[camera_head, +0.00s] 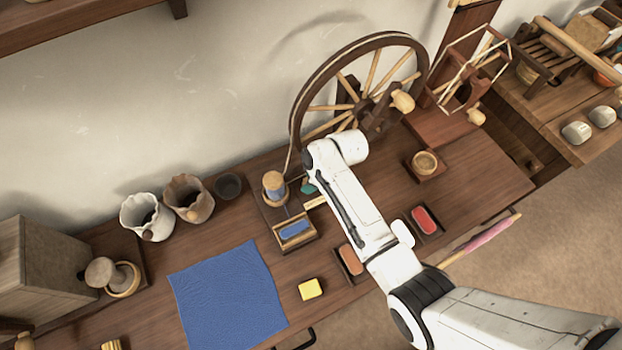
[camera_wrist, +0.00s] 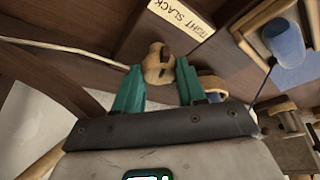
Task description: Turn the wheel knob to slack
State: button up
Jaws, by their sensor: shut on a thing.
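The wheel knob (camera_wrist: 158,66) is a small rounded wooden piece with a dark mark on it. In the wrist view it sits between the teal fingertips of my gripper (camera_wrist: 160,72), which is shut on it. A cream label (camera_wrist: 182,17) reading TIGHT and SLACK lies just beyond the knob. The spinning wheel (camera_head: 296,108) stands at the back of the bench, with its large spoked rim upright. In the head view my gripper (camera_head: 308,188) is by the wheel's near left foot, partly behind my arm, and the knob is hidden.
A block with a bobbin (camera_head: 273,183) and a blue-filled tray (camera_head: 312,238) are close left of my gripper. A blue cloth (camera_head: 228,297), yellow block (camera_head: 310,289) and red-filled tray (camera_head: 426,219) lie in front.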

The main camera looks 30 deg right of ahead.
dwell(0.4)
jog(key=o, duration=1)
jog(key=v, duration=1)
jog(key=shift+r, duration=0.35)
jog(key=shift+s+d, duration=0.1)
jog(key=shift+d, duration=0.05)
